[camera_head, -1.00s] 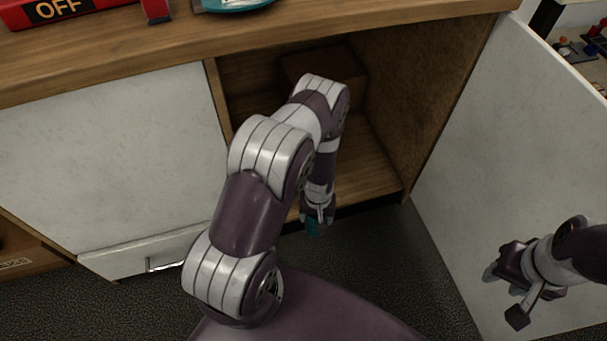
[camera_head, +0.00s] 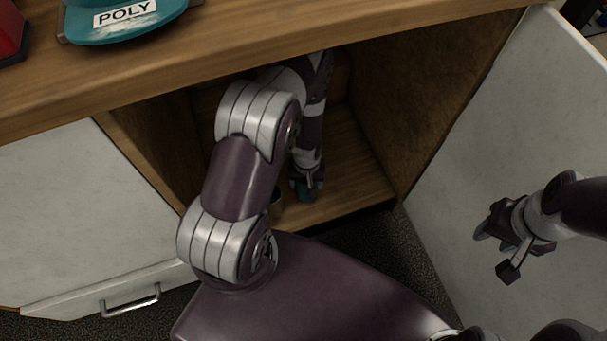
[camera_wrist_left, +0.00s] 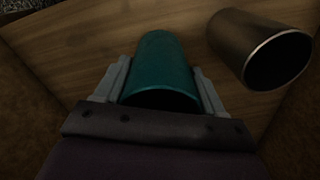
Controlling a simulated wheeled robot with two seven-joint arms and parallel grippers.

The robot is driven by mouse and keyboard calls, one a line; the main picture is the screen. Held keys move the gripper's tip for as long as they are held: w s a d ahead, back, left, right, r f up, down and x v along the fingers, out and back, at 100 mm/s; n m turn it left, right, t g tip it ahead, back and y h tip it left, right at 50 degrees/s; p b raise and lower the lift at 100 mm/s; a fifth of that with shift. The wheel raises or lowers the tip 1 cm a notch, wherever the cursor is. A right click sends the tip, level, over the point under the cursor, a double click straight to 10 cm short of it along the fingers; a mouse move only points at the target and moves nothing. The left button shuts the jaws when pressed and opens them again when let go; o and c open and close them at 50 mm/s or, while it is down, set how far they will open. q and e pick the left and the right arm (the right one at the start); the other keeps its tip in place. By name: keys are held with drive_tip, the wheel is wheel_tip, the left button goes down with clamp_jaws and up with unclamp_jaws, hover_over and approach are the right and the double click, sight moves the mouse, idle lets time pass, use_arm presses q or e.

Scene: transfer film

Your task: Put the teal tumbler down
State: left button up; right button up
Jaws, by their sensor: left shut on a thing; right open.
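The teal tumbler (camera_wrist_left: 162,68) sits between the two fingers of my left gripper (camera_wrist_left: 163,88) in the left wrist view. The left gripper is shut on it. In the head view my left arm reaches into the open cabinet, and the left gripper (camera_head: 307,181) with a bit of the teal tumbler (camera_head: 306,190) shows over the cabinet floor (camera_head: 345,195). I cannot tell whether the tumbler touches the floor. My right gripper (camera_head: 488,238) is open and empty in front of the open white door.
A dark metallic cup (camera_wrist_left: 262,50) stands to the right of the tumbler in the left wrist view. The open cabinet door (camera_head: 480,130) is at the right. A teal item labelled POLY (camera_head: 125,22) lies on the wooden top (camera_head: 250,50). A closed white front (camera_head: 80,215) is at the left.

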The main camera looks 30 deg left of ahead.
use_arm(q)
wheel_tip(320, 180, down, 4)
drive_tip(key=b, duration=0.4)
use_arm(e)
wheel_tip(320, 180, down, 5)
drive_tip(key=s, duration=0.1)
use_arm(q)
drive_tip(key=shift+s+r, duration=0.1)
drive_tip(key=shift+r, duration=0.15)
drive_tip(key=shift+f, duration=0.2)
drive_tip(key=o, duration=1.2)
drive_tip(key=shift+r+p, duration=2.3)
drive_tip(key=shift+r, duration=1.65)
use_arm(e)
drive_tip(key=shift+s+d+r, duration=0.1)
drive_tip(key=shift+r, duration=1.2)
drive_tip(key=shift+s+d+r, duration=0.1)
drive_tip(key=shift+r, duration=1.15)
